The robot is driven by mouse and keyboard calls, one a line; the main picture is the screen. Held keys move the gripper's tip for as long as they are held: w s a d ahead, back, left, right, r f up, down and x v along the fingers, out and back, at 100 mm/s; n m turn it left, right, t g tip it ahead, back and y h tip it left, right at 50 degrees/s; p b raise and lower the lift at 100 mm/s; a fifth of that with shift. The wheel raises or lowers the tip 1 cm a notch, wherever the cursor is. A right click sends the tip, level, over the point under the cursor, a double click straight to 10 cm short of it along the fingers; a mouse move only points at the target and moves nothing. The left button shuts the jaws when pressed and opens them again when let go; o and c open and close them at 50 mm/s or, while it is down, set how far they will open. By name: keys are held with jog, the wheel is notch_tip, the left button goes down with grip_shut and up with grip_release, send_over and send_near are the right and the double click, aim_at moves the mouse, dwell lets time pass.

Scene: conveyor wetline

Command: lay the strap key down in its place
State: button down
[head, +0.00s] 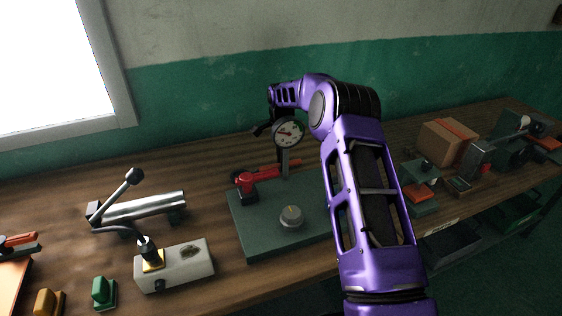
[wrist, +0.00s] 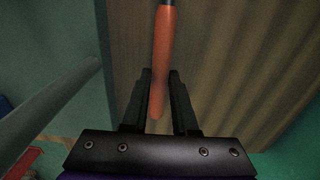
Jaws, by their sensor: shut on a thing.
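My gripper (wrist: 160,82) is shut on an orange handle (wrist: 162,50), which I take to be the strap key's. The handle runs up between the two dark fingers to the top edge of the wrist view, where a dark part begins; the rest of the key is out of that view. In the head view my gripper (head: 262,130) is behind and left of a round dial gauge (head: 288,132), above the table, and I cannot make out the held key there. I cannot tell which spot is the key's place.
The gauge stands on a dark green plate (head: 259,238) with a red tool (head: 258,176) and a grey knob (head: 291,215). A metal roller (head: 150,206) and a pale block (head: 190,270) stand left. A cardboard box (head: 447,143) stands right. Bare wood (head: 190,165) shows at the back left.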

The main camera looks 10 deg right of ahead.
jog(key=shift+f, duration=0.2)
jog(key=c, duration=0.7)
grip_release()
